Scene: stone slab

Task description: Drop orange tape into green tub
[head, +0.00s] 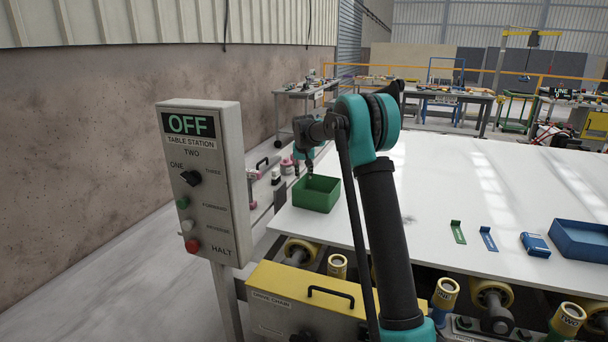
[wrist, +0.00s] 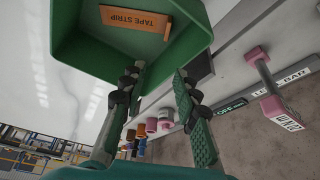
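The green tub (head: 316,193) stands on the white slab near its far left edge in the head view. In the wrist view the tub (wrist: 75,50) fills the upper left, its open inside facing the camera. The orange tape (wrist: 136,20), labelled "TAPE STRIP", shows inside the tub; I cannot tell if it rests flat on the tub's floor. My gripper (wrist: 160,76) is open, with nothing between its fingers, and its tips are close to the tub's rim. In the head view my gripper (head: 297,170) is by the tub's back left side. The tape is hidden in the head view.
A control box (head: 206,180) stands at the left. The slab's middle is clear.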

